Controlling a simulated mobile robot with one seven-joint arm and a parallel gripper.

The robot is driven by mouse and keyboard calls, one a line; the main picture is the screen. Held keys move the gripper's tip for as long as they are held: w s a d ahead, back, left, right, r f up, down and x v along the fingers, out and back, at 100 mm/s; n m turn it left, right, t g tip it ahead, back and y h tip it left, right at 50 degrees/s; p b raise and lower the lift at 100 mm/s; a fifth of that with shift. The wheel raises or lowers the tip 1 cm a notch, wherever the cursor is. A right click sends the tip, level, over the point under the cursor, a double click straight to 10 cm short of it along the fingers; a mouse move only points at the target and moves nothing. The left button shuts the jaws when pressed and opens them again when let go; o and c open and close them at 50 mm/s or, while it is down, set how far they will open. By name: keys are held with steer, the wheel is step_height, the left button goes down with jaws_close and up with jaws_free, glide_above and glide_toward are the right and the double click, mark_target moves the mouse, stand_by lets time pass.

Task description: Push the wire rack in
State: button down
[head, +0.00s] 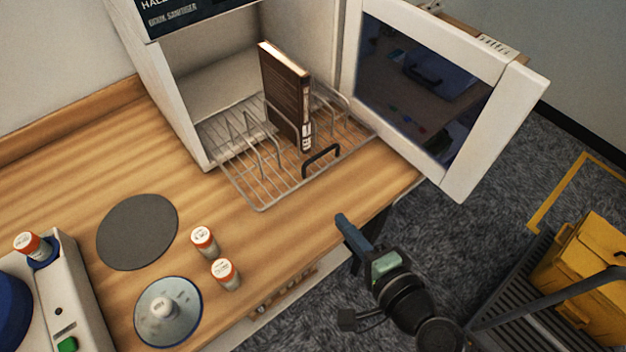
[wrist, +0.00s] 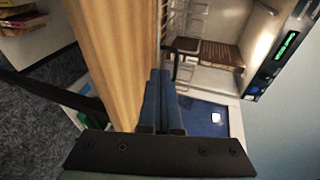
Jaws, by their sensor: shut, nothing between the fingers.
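The wire rack (head: 262,188) is partly inside the white cabinet (head: 158,85), and its front part sticks out over the wooden counter. A black handle (head: 321,160) is on its front edge. A dark brown book (head: 287,98) stands upright in the rack. My gripper (head: 343,220) is shut and empty, in front of the rack near the counter's front edge, apart from the handle. In the wrist view the shut blue fingers (wrist: 162,80) point toward the open cabinet, where the book (wrist: 217,54) and part of the rack (wrist: 190,18) show.
The cabinet door (head: 440,95) is swung open to the right. On the counter are two orange-capped vials (head: 204,242), a dark round mat (head: 138,231) and a round metal dish (head: 168,310). A yellow bin (head: 590,262) stands on the floor at right.

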mark_target(256, 132)
steer(key=x, duration=0.4)
steer(key=r+x, duration=0.1)
steer(key=x, duration=0.3)
steer(key=p+x, duration=0.1)
steer(key=x, duration=0.3)
steer(key=shift+w+a+r, duration=0.15)
steer(key=shift+w, duration=0.25)
steer(key=w+a+b, duration=0.1)
steer(key=w+a, duration=0.2)
steer(key=w, duration=0.2)
steer(key=w+a+b, duration=0.2)
steer(key=w+a, duration=0.2)
steer(key=w, duration=0.1)
steer(key=w+a+b, duration=0.1)
steer(key=w+a, duration=0.3)
steer(key=w, duration=0.1)
steer(key=shift+w+a+b, duration=0.15)
steer(key=shift+w+b, duration=0.05)
steer(key=shift+b, duration=0.2)
steer(key=shift+w+a, duration=0.3)
steer(key=shift+w, duration=0.2)
steer(key=shift+a+r, duration=0.15)
steer(key=shift+r, duration=0.05)
steer(key=shift+w+r, duration=0.1)
steer(key=shift+r, duration=0.05)
